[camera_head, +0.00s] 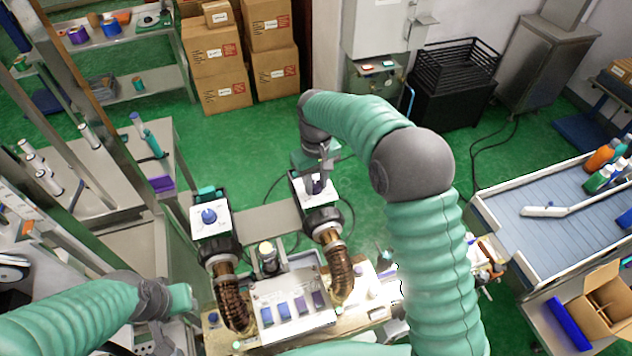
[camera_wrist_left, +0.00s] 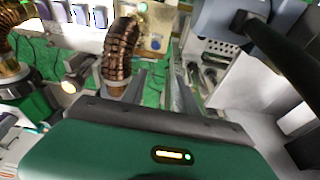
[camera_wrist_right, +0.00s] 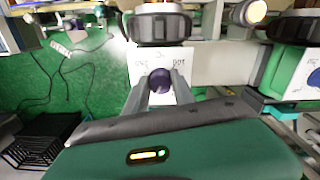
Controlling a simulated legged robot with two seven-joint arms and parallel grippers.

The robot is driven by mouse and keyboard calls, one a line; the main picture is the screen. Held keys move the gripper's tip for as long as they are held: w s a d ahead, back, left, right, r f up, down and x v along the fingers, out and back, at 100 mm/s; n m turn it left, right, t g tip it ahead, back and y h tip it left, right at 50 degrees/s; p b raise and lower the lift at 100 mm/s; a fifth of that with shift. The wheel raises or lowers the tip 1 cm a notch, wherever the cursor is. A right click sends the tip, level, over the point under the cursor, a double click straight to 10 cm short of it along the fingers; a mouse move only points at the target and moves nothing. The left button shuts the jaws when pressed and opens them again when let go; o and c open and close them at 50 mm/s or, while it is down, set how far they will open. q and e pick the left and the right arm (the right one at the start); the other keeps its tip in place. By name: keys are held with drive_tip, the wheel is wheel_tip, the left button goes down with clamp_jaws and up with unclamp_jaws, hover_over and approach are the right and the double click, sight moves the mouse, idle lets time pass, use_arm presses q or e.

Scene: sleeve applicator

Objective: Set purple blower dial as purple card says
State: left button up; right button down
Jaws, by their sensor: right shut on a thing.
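The purple dial (camera_wrist_right: 159,80) sits on the white face of a blower box, with small dark lettering either side that I cannot read surely. My right gripper (camera_wrist_right: 158,88) is shut on the dial, a finger at each side. In the head view the purple dial (camera_head: 317,187) shows under my right gripper (camera_head: 320,168), on the right-hand blower. My left gripper (camera_wrist_left: 160,92) is open and empty; its fingers are apart beside a copper hose. I cannot make out a purple card that I can read.
A second blower with a blue dial (camera_head: 209,216) stands to the left. Copper hoses (camera_head: 340,277) run from both blowers to a bench with a panel of blue and purple pieces (camera_head: 294,312). Cardboard boxes (camera_head: 215,62) and a black crate (camera_head: 458,65) stand behind.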

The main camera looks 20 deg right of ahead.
drive_tip(key=shift+w+r, duration=0.25)
drive_tip(key=c, duration=1.3)
unclamp_jaws()
drive_tip(key=shift+o, duration=1.1)
drive_tip(key=shift+f, duration=0.2)
